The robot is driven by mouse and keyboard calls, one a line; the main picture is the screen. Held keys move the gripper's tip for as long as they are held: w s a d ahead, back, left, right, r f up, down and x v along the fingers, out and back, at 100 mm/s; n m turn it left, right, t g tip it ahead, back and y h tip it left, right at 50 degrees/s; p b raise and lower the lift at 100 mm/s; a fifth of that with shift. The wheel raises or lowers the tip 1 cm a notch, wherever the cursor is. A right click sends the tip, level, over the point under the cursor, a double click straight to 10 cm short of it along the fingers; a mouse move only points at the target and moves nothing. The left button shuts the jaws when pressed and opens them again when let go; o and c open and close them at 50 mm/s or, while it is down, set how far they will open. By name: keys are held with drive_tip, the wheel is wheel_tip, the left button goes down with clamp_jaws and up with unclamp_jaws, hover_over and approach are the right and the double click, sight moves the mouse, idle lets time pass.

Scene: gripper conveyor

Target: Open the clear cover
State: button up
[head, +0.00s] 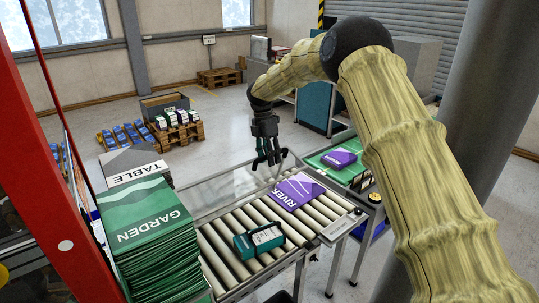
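The clear cover (228,187) looks like a see-through panel at the far side of the roller conveyor (222,262). Its outline is faint, and I cannot tell its exact angle. My gripper (271,162) hangs fingers down near the right part of the cover. Its dark fingers are spread apart, and nothing is clearly held between them. A thin pale bar (280,168) shows by the right finger; I cannot tell whether it belongs to the cover or whether the finger touches it.
A purple "RIVER" packet (298,192) and a teal-and-black box (259,240) lie on the rollers. Green "GARDEN" packets (146,232) are stacked at left beside a red post (52,160). A green-topped table (322,163) with another purple packet (338,158) stands at right.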

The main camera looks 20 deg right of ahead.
drive_tip(key=shift+d+r, duration=0.1)
drive_tip(key=shift+d, duration=0.65)
drive_tip(key=shift+w+a+r, duration=0.1)
drive_tip(key=shift+a+r, duration=0.1)
drive_tip(key=shift+a, duration=0.05)
drive_tip(key=d+v, duration=0.1)
drive_tip(key=v, duration=1)
drive_tip(key=shift+a+r, duration=0.25)
drive_tip(key=shift+r, duration=0.15)
